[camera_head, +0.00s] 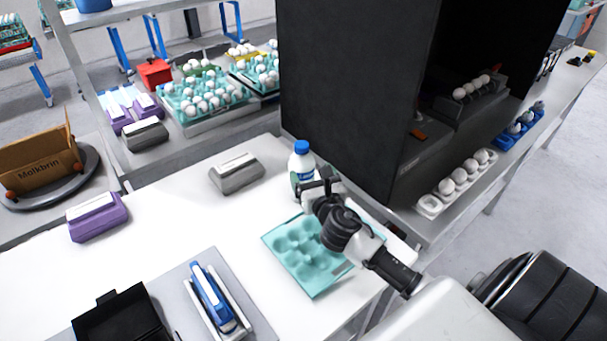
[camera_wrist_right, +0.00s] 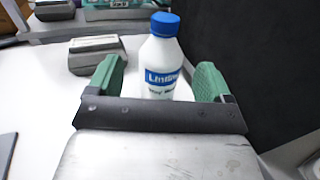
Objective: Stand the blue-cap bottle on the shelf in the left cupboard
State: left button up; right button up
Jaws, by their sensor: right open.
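The blue-cap bottle (camera_head: 301,161) stands upright on the white table beside the black cabinet. It is white with a blue cap and a blue label. My right gripper (camera_head: 318,186) is at the bottle's near side, over the far edge of the teal egg tray. In the right wrist view the bottle (camera_wrist_right: 161,62) stands between and beyond the two green fingertips of the open gripper (camera_wrist_right: 160,82). The bottle's lower part is hidden behind the gripper. My left gripper is not in view. I cannot tell which piece of furniture is the left cupboard.
The black cabinet (camera_head: 345,100) rises close right of the bottle. An empty teal egg tray (camera_head: 316,289) lies on the table under my right arm. A grey box (camera_head: 237,176) stands left of the bottle. Clear table (camera_head: 170,215) lies further left.

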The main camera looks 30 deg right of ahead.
aim_at(304, 155)
jog(key=x, duration=0.5)
jog(key=p+x, duration=0.1)
jog(key=x, duration=0.2)
jog(key=shift+w+d+r, duration=0.25)
jog(key=shift+d, duration=0.15)
jog(key=shift+w, duration=0.4)
jog(key=shift+s, duration=0.1)
jog(key=shift+c, duration=0.3)
jog(key=shift+d, duration=0.1)
jog(key=shift+c, duration=1.1)
grip_shut()
